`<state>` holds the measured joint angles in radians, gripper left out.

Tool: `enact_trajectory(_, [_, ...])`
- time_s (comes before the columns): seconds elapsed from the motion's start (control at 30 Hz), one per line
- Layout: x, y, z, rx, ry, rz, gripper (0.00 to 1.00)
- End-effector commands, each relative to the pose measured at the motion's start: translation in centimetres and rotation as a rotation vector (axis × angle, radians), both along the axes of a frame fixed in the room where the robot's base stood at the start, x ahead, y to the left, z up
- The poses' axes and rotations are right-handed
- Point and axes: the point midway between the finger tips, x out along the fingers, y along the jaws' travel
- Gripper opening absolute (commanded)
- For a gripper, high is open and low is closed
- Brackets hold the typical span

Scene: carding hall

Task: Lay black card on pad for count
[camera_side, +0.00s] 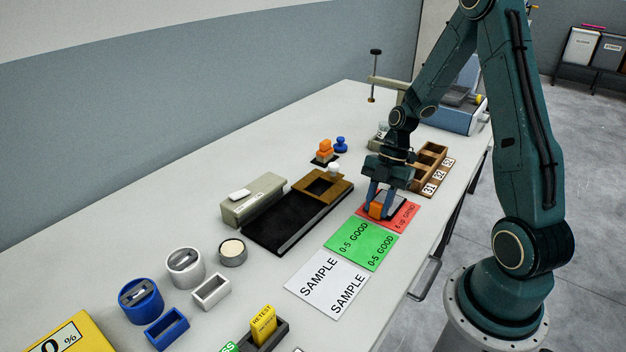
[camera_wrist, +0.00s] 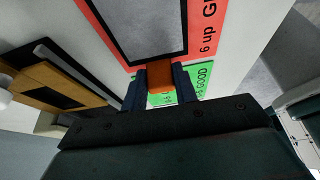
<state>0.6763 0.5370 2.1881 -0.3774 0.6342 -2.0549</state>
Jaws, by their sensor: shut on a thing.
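My gripper (camera_side: 376,210) is shut on an orange block (camera_wrist: 160,76). The block adjoins a flat card (camera_wrist: 145,25) with a black rim and a grey face, which appears to be the black card. It is over the red "6 up GRIND" sheet (camera_wrist: 205,30); I cannot tell whether they touch. In the side view my fingers hide part of the card. A long black pad (camera_side: 285,222) lies left of my gripper, with a wooden window frame (camera_side: 343,190) at its far end. Which pad the task means is not marked.
The green "0-5 GOOD" (camera_side: 362,245) and white "SAMPLE" (camera_side: 327,284) sheets lie nearer the camera. A grey-green box (camera_side: 253,200) stands left of the pad. A numbered wooden rack (camera_side: 430,165) stands behind my gripper. Pots (camera_side: 141,300) and small trays (camera_side: 211,291) stand at front left.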

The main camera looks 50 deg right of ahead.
Motion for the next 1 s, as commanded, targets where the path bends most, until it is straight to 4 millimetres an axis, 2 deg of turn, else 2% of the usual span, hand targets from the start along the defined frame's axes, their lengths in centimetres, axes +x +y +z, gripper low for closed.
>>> enact_trajectory(0.1, [0.0, 0.0, -0.3, 0.0, 0.0, 0.0, 0.02])
enact_trajectory(0.13, [0.0, 0.0, -0.3, 0.0, 0.0, 0.0, 0.3])
enact_trajectory(0.23, [0.0, 0.0, -0.3, 0.0, -0.001, 0.0, 0.5])
enact_trajectory(0.7, [0.0, 0.0, 0.1, 0.0, 0.0, 0.0, 0.5])
enact_trajectory(0.87, [0.1, -0.7, 1.4, -0.002, -0.003, -0.002, 0.5])
enact_trajectory(1.0, [0.0, -1.4, 3.2, -0.004, -0.003, -0.002, 0.5])
